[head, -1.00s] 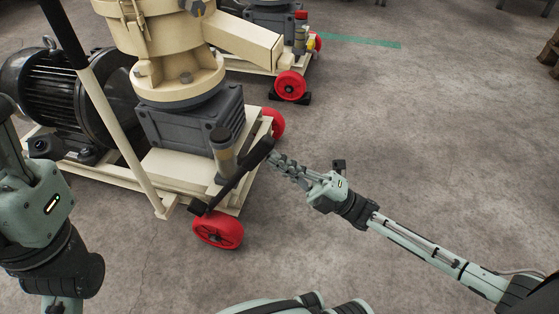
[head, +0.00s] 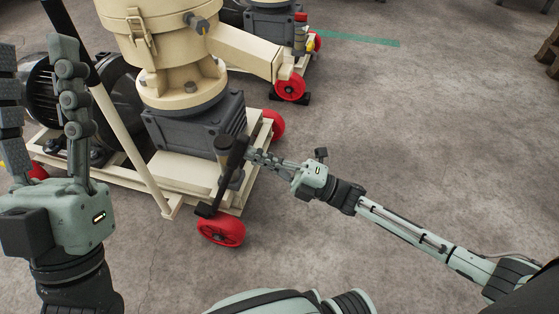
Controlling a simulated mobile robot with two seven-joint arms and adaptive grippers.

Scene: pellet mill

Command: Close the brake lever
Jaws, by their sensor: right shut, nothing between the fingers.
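The brake lever (head: 228,168) is a black bar above the front red wheel (head: 221,230) of the cream pellet mill (head: 175,172). It rises steeply from a pivot low by the wheel, leaning slightly right, beside a dark-topped post. My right gripper (head: 250,157) is shut and empty, its fingertips at the lever's right side near the upper end; they look to touch it, but I cannot be sure. My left gripper (head: 42,75) is raised at the left edge, its fingers spread apart and empty, in front of the motor.
The mill's black motor (head: 110,110) and a slanting cream handle bar (head: 130,140) with a black grip stand left of the lever. A second mill with a red wheel (head: 291,87) is behind.

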